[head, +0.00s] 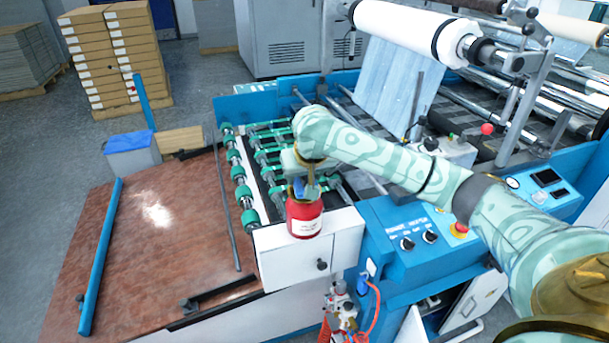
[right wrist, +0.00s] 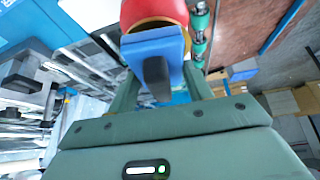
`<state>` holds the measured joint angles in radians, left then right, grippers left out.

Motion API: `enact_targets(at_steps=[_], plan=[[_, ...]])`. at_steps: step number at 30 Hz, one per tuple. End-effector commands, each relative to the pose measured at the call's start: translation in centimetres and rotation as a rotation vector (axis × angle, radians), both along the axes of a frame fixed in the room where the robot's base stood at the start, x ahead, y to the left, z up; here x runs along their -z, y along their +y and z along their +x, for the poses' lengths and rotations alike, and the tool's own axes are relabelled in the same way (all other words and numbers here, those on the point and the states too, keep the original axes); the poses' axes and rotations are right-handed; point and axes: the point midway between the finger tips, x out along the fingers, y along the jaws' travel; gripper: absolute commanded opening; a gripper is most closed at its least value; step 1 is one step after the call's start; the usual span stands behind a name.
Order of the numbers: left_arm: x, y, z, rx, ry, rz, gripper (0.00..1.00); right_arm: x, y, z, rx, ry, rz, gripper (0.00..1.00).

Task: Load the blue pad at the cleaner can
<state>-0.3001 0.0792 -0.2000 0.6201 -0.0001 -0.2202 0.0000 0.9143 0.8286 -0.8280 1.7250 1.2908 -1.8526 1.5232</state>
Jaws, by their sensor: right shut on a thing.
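The red cleaner can (head: 305,218) with a white label stands on the white cabinet at the machine's front corner. My right gripper (head: 303,190) is directly over the can, pointing down. It is shut on the blue pad (head: 298,187), which is at the can's top. In the right wrist view the pad (right wrist: 153,50) with its dark grip sits between the fingers, in front of the red can (right wrist: 150,12). Whether the pad touches the can's top I cannot tell. My left gripper is out of view.
The white cabinet (head: 300,262) has a drawer with a dark knob. Green-wheeled rollers (head: 240,180) lie behind and left of the can. The blue control panel (head: 410,235) is to the right. A wide brown board table (head: 150,230) lies left, mostly clear.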

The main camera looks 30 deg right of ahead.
Motion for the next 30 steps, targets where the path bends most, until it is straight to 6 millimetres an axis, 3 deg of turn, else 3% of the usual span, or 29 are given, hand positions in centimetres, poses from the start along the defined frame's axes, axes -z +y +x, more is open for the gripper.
enact_targets(at_steps=[30], plan=[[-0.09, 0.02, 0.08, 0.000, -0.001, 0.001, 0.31, 0.79, 0.00, -0.01, 0.000, 0.001, 0.000, 0.32]])
